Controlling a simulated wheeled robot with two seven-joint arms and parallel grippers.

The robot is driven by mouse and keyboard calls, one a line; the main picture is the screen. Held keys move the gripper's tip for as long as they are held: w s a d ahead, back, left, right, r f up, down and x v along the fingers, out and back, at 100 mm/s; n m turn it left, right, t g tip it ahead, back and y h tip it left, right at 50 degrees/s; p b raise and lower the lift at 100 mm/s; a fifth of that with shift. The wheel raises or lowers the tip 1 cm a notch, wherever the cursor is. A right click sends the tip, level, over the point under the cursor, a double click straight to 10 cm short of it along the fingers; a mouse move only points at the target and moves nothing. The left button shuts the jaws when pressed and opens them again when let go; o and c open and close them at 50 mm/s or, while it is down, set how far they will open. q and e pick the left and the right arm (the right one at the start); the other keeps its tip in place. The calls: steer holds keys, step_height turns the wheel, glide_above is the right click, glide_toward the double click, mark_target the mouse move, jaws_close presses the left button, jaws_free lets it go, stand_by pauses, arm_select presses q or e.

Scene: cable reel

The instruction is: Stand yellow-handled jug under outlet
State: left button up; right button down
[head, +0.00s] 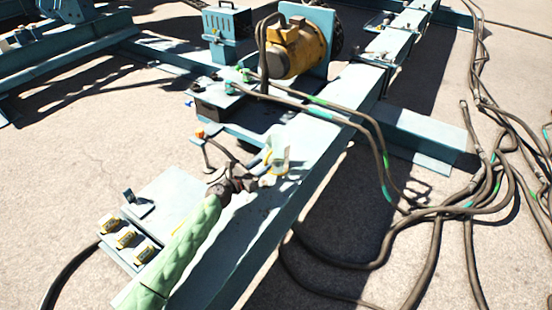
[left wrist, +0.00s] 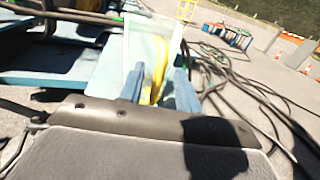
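The jug (head: 280,154) is clear and pale with a yellow handle, and it stands upright on the blue beam in the head view. My left gripper (head: 262,175) reaches it from the lower left, at the handle side. In the left wrist view the jug (left wrist: 146,48) is straight ahead, with its yellow handle (left wrist: 160,68) between my two blue fingers (left wrist: 160,88). Small gaps seem to show beside the handle, so the fingers look open around it. I cannot single out the outlet for certain; green-marked hose fittings (head: 240,76) sit beyond the jug. My right gripper is out of view.
A yellow-brown motor (head: 296,50) stands at the back. A thin bent rod with an orange knob (head: 201,133) stands close left of the jug. Hoses (head: 385,165) arch over the beam and coil on the ground at right. A panel with yellow-faced switches (head: 126,238) is at lower left.

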mark_target(275, 159)
arm_select(q)
steer(key=shift+x, duration=1.4)
jaws_close()
